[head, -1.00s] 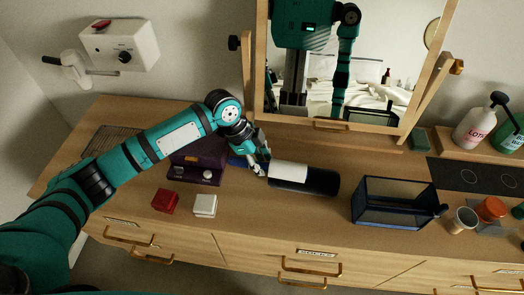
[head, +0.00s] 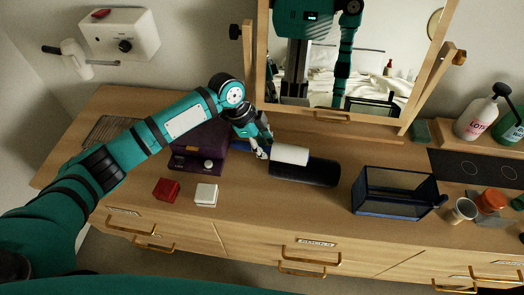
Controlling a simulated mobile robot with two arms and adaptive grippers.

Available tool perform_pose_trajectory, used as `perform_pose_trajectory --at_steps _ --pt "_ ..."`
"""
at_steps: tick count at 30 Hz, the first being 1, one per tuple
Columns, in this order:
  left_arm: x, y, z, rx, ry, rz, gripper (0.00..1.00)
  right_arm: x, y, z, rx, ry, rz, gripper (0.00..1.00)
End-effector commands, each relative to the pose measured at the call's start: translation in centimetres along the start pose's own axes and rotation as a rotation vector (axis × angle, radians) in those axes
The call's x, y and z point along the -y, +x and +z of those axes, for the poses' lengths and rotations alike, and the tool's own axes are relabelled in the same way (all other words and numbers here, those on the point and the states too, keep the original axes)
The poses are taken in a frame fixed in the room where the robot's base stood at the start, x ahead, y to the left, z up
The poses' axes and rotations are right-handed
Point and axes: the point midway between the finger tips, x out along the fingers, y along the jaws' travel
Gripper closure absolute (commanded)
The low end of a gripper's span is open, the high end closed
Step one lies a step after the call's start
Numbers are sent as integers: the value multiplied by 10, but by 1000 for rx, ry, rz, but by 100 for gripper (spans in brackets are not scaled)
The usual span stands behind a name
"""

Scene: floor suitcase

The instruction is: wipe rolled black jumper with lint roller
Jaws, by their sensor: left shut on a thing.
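The rolled black jumper (head: 312,174) lies lengthwise on the wooden dresser top, below the mirror. My left gripper (head: 264,151) is at its left end, shut on the lint roller (head: 289,155). The roller's white cylinder points right and overlaps the back upper side of the jumper in the picture. I cannot tell whether they touch. A bit of blue shows on each side of the gripper; the gripped part of the roller is hidden by the fingers. My right gripper is not directly in view.
A purple jewellery box (head: 200,150) stands behind my left arm. A red box (head: 166,190) and a white box (head: 206,194) sit near the front edge. A dark, glass-sided open box (head: 394,194) stands right of the jumper. The mirror (head: 345,65) rises behind.

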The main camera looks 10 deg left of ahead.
Motion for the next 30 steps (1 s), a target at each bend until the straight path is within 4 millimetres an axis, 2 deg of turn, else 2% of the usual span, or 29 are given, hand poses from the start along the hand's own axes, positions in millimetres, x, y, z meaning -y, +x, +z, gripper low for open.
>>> perform_pose_trajectory --at_steps 11,30 --pt "1 -2 2 5 -3 0 100 -2 -2 1 1 -1 3 60" --pt "4 -56 -22 2 -2 0 100 -4 -54 -4 1 -1 4 60"
